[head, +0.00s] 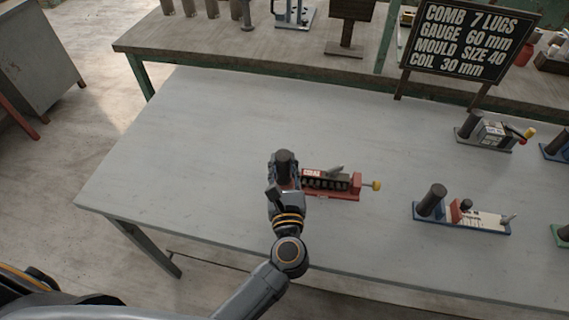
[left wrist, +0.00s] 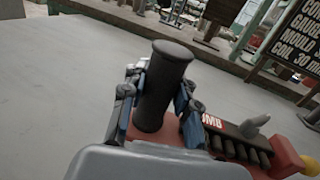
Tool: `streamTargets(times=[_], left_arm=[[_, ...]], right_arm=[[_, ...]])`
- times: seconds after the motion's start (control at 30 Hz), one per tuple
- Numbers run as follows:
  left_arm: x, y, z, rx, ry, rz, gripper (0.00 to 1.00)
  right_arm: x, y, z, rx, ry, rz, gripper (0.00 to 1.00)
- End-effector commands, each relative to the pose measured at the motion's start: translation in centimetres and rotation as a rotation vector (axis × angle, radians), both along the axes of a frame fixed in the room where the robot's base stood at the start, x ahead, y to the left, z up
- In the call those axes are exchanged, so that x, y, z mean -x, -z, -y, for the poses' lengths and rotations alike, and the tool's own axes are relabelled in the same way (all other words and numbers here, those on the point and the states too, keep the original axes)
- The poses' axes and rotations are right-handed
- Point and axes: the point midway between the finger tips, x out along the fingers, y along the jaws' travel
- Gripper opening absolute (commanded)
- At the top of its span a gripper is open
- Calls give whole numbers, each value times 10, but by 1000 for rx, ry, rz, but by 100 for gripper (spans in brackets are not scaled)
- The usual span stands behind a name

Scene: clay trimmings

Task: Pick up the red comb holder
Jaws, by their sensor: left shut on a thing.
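The red comb holder (head: 343,193) is on the grey table near its front edge, with a row of dark lugs, a grey lever and a yellow knob at its right end. Its upright dark handle (left wrist: 163,85) is at the left end. My left gripper (head: 285,172) is around this handle, with one finger on each side, and is shut on it. The holder's right part also shows in the left wrist view beyond the fingers. I cannot tell whether its base is clear of the table. My right gripper is not in view.
A blue-based holder (head: 465,218) stands to the right, and another with a grey block (head: 492,134) behind it. More sit at the right edge. The table's left part (head: 190,140) is clear.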

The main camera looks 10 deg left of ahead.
Motion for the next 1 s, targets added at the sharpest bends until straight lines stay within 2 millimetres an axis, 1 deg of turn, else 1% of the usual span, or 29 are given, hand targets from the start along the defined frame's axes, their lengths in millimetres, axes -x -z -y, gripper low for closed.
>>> streamTargets(times=[0.03,0.2,0.27,0.3,0.4,0.5,0.6,0.7,0.77,1.0], left_arm=[[10,-19,3,5,2,-3,0],[42,-60,10,7,2,-2,0],[58,-60,13,6,3,-5,0],[68,-63,15,7,2,-4,0],[89,-73,20,5,2,-4,0],[106,-80,23,4,2,-3,0],[118,-85,26,3,2,-2,0],[124,-87,27,3,2,0,0],[125,-87,28,3,1,0,0],[116,-78,26,2,-3,0,0]], right_arm=[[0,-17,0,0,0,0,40],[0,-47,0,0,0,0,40],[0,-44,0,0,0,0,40],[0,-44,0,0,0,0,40],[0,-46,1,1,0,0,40],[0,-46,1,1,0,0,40],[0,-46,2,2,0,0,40],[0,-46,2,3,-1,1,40],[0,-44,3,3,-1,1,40],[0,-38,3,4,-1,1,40]])
